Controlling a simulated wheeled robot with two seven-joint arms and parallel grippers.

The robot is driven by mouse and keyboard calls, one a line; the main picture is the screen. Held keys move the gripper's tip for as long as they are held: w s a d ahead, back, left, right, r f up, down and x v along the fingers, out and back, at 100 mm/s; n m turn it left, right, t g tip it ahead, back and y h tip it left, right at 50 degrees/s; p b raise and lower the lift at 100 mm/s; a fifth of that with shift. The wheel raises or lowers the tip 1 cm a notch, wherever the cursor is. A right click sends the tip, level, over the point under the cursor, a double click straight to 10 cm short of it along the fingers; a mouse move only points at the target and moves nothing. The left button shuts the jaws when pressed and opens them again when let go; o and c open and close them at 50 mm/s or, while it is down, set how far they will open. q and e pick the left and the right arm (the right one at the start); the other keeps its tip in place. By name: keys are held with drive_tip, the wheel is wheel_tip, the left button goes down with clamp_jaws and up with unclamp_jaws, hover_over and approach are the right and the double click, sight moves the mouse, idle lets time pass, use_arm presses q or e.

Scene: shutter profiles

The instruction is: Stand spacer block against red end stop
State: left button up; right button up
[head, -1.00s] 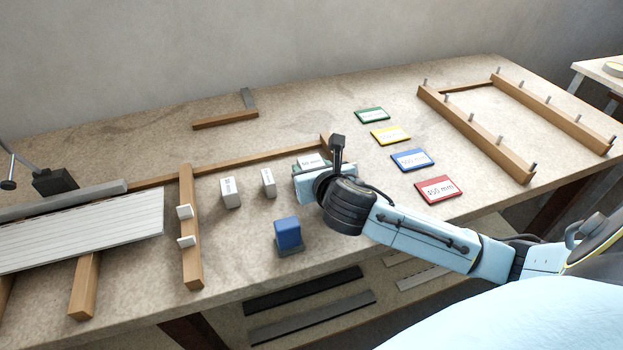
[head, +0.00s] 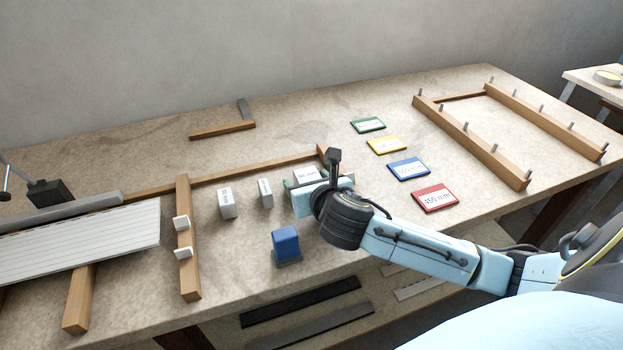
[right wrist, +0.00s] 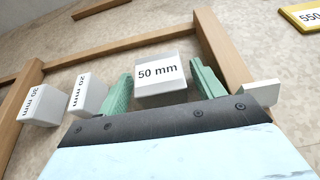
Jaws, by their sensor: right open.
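The spacer block marked 50 mm (right wrist: 162,75) is white and stands on the bench. Its labelled top also shows in the head view (head: 306,175). My right gripper (right wrist: 161,70) is open, with one green finger on each side of this block; I cannot tell whether they touch it. In the head view my right gripper (head: 308,184) partly hides the block. White blocks marked 30 mm (head: 228,203) and 20 mm (head: 265,192) stand to its left. I cannot make out a red end stop. My left gripper is not in view.
A wooden rail (head: 240,172) runs behind the blocks, and a wooden crosspiece with white pegs (head: 189,270) stands left. A blue block (head: 286,240) stands in front. Coloured cards, including a red 450 mm card (head: 435,198), lie right, before a pegged wooden frame (head: 470,140).

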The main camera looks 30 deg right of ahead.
drive_tip(key=p+v, duration=0.3)
drive_tip(key=v, duration=0.1)
drive_tip(key=a+p+v, duration=0.1)
drive_tip(key=p+v, duration=0.1)
drive_tip(key=v, duration=0.1)
drive_tip(key=shift+w+r+p, duration=0.15)
drive_tip(key=shift+w+p, duration=0.05)
drive_tip(key=shift+p, duration=0.1)
drive_tip(key=p+v, duration=0.2)
drive_tip(key=v, duration=0.1)
drive_tip(key=shift+s, duration=0.25)
drive_tip(key=shift+s+r+p, duration=0.2)
drive_tip(key=shift+s+p, duration=0.15)
drive_tip(key=shift+p, duration=0.05)
drive_tip(key=shift+s+a, duration=0.1)
drive_tip(key=shift+s, duration=0.2)
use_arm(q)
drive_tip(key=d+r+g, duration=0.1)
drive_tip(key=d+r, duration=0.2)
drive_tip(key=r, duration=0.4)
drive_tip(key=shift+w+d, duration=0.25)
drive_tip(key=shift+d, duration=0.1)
